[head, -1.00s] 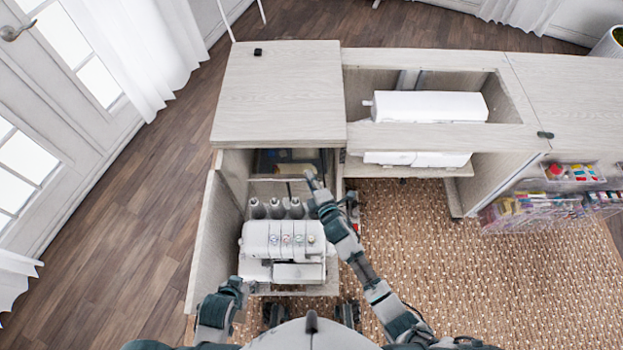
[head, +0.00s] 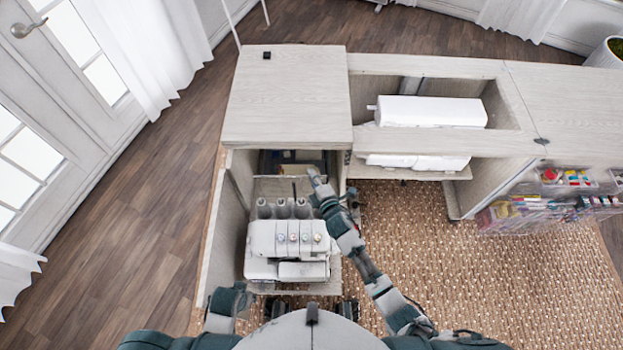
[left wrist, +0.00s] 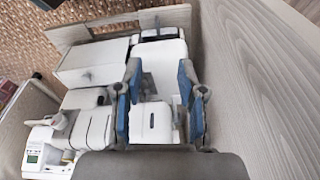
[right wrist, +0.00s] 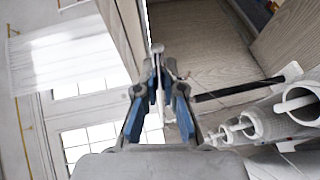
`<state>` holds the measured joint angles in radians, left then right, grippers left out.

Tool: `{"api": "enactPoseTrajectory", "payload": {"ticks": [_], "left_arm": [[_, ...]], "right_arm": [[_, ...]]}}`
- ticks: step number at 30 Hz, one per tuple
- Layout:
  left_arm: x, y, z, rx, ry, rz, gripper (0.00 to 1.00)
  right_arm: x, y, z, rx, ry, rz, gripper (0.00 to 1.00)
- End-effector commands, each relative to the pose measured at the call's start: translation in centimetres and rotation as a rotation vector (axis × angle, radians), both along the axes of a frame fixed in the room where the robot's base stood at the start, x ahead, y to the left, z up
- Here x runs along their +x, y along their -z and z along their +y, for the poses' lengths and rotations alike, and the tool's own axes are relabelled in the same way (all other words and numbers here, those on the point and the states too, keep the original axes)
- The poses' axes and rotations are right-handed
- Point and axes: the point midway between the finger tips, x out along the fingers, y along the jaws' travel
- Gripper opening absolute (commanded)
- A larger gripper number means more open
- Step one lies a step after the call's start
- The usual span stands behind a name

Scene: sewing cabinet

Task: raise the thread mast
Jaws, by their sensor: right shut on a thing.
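The white serger (head: 288,240) stands in the open left bay of the cabinet, with grey thread cones (head: 283,208) behind its dials. The thread mast (right wrist: 235,91) shows as a dark rod behind the cones in the right wrist view; its thin dark post also shows in the head view (head: 294,189). My right gripper (right wrist: 160,78) is shut on a thin pale piece at the rod's end, seemingly the mast's top; the fingers hide the joint. My left gripper (left wrist: 160,82) is open and empty, its fingers above a white part of the serger.
The cabinet top (head: 285,100) overhangs the bay at the back. A wooden side panel (left wrist: 270,80) runs close beside my left gripper. A white sewing machine (head: 430,110) sits in the well to the right. Clear bins (head: 545,205) hang on the far right.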

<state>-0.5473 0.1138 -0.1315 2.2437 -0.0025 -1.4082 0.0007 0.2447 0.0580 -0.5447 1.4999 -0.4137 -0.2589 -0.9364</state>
Motion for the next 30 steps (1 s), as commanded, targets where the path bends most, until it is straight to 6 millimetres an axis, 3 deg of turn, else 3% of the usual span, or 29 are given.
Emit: {"api": "enactPoseTrajectory", "payload": {"ticks": [1, 7, 14, 21, 27, 30], "left_arm": [[0.2, 1.1, -0.1, 0.001, 0.001, 0.006, 0.4], [-0.4, 7.3, -0.2, 0.003, 0.008, 0.021, 0.4], [-3.7, 14.0, 0.3, 0.008, 0.017, 0.048, 0.4], [-10.4, 19.0, 1.4, 0.014, 0.029, 0.083, 0.4], [-16.8, 20.7, 2.8, 0.02, 0.037, 0.113, 0.4], [-18.7, 20.6, 3.2, 0.021, 0.04, 0.117, 0.4]], "right_arm": [[0.2, -1.5, -0.2, -0.001, 0.004, -0.007, 0.0], [0.2, -4.1, -0.3, -0.001, 0.003, -0.008, 0.0], [0.3, -7.3, -0.4, -0.001, 0.004, -0.007, 0.0], [0.3, -10.8, -0.4, -0.002, 0.006, -0.006, 0.0], [0.3, -13.2, -0.4, -0.002, 0.006, -0.005, 0.0], [0.3, -14.1, -0.5, -0.003, 0.006, -0.004, 0.0]]}}
